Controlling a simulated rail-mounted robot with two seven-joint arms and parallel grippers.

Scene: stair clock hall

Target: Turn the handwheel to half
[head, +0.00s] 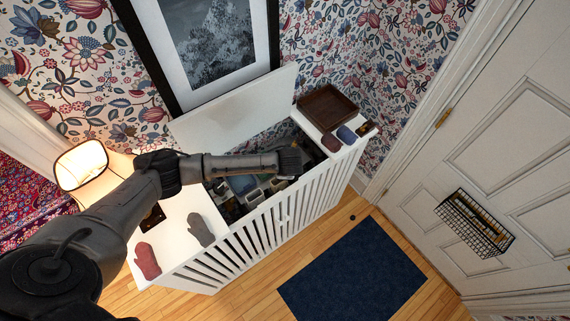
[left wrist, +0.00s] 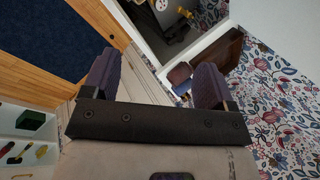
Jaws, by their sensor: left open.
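I cannot make out a handwheel in either view. My left gripper (head: 302,158) is over the opening of a white slatted cabinet (head: 262,225), near its right end, with the lid (head: 235,110) raised against the wall. In the left wrist view my left gripper (left wrist: 155,72) has its two dark fingers wide apart with nothing held between them. The inside of the cabinet is dark and cluttered, and my arm hides part of it. My right gripper is in neither view.
On the cabinet top lie a red mitten (head: 147,261), a grey mitten (head: 201,229), a brown tray (head: 327,107) and a blue mitten (head: 346,135). A lit lamp (head: 81,165) stands at left. A blue mat (head: 352,272) lies before a door with a wire basket (head: 474,223).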

